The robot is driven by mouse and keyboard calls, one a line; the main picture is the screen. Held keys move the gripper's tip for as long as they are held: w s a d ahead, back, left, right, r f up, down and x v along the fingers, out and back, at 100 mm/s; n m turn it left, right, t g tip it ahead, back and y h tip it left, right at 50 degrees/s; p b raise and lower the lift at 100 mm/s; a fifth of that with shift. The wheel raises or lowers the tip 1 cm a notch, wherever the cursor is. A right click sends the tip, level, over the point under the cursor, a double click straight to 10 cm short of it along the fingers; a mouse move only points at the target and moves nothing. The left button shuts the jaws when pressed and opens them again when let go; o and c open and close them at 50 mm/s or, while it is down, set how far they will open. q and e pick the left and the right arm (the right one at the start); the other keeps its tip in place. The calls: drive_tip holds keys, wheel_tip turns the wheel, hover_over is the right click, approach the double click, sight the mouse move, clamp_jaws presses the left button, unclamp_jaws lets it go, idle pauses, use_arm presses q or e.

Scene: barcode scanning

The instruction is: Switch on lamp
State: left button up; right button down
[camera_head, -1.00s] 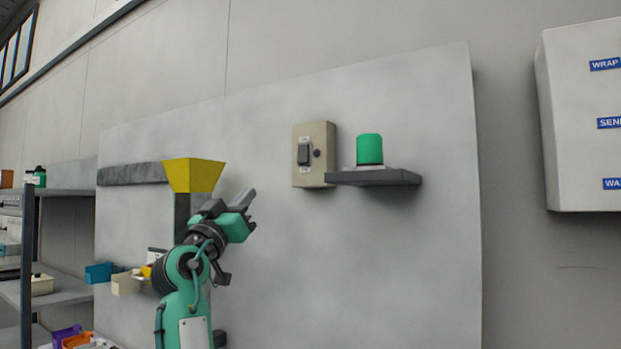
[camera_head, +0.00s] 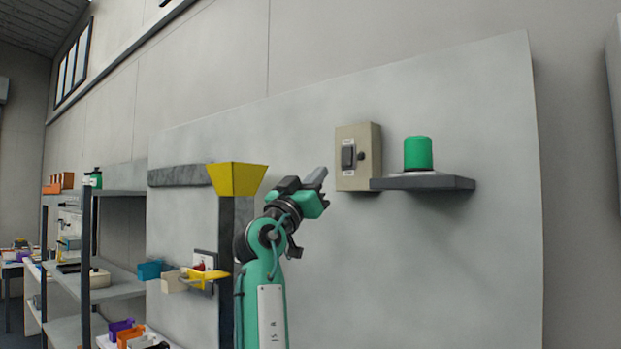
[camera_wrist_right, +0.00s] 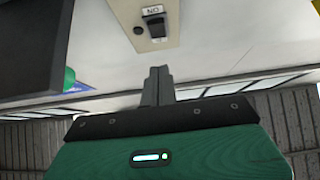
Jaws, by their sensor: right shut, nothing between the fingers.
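A beige switch box (camera_head: 372,140) with a black rocker switch (camera_head: 348,157) is mounted on the grey panel. The green lamp (camera_head: 417,153) stands on a dark shelf just right of the box. My right gripper (camera_head: 321,178) is shut and empty, its tips just left of the switch box and apparently apart from it. In the right wrist view the shut fingers (camera_wrist_right: 157,75) point toward the switch box (camera_wrist_right: 120,12), with the rocker (camera_wrist_right: 156,22) and an "ON" label beyond the tips. My left gripper is not in view.
The dark shelf (camera_head: 440,183) juts out under the lamp. A yellow funnel (camera_head: 236,178) on a dark post stands left of my right arm. Shelving (camera_head: 110,270) with several small bins is at the left. The panel below the box is clear.

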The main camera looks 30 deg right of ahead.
sight(346, 159)
drive_tip(key=w+d+r+p, duration=0.1)
drive_tip(key=d, duration=0.1)
drive_tip(key=d+p, duration=0.1)
drive_tip(key=d, duration=0.1)
drive_tip(key=w+d+r+p, duration=0.1)
drive_tip(key=d, duration=0.1)
drive_tip(key=shift+w+d+r, duration=0.1)
drive_tip(key=shift+w+r, duration=0.2)
drive_tip(key=shift+w, duration=0.05)
drive_tip(key=shift+w+d+f+p, duration=0.2)
drive_tip(key=shift+d+p, duration=0.1)
drive_tip(key=shift+d, duration=0.25)
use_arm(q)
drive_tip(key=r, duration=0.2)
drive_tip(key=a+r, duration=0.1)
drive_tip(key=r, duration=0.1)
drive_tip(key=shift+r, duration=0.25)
use_arm(e)
drive_tip(key=shift+a, duration=0.1)
